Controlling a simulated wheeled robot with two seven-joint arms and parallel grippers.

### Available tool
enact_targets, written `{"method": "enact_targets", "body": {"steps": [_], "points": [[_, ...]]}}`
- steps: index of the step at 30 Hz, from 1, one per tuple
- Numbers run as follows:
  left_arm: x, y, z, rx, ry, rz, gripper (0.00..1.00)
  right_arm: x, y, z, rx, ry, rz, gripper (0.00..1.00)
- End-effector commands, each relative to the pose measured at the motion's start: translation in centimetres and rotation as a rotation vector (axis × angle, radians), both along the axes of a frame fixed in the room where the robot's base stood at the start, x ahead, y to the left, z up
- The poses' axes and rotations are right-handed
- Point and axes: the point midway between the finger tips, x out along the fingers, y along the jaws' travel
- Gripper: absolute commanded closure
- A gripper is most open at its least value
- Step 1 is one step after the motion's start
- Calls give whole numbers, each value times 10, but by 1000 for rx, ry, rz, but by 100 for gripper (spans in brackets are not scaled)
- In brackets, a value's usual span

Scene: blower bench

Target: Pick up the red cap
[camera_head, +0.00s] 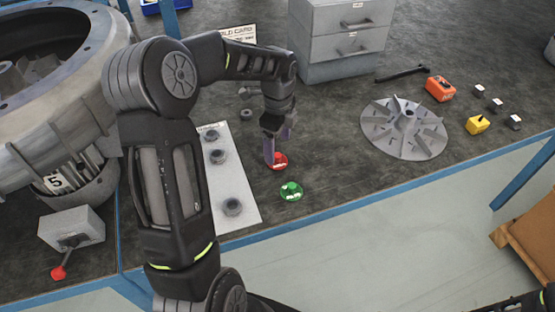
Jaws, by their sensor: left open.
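The red cap (280,162) lies on the dark bench top, right of a white sheet. My left gripper (276,150) is open, pointing down right at the red cap, with its fingers covering part of the cap's left and upper side. I cannot tell whether the fingers touch it. A green cap (291,191) lies just in front of the red cap, towards the bench's front edge. My right gripper does not show; only a dark piece of my own arm is at the lower right corner.
The white sheet (243,196) carries several dark nuts. A finned impeller disc (404,145) lies to the right, near orange (440,88) and yellow (478,125) items. A grey drawer cabinet (345,72) stands behind. A large grey blower housing (40,112) fills the left.

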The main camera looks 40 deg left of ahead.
Motion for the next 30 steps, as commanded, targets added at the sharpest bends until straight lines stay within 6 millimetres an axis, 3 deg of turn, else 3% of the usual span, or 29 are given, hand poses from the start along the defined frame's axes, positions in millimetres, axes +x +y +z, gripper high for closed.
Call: {"method": "enact_targets", "body": {"steps": [13, 30], "points": [[0, 2, -50, 0, 2, -1, 20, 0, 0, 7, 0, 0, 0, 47], [0, 2, -52, 0, 0, 0, 20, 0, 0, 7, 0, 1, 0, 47]]}}
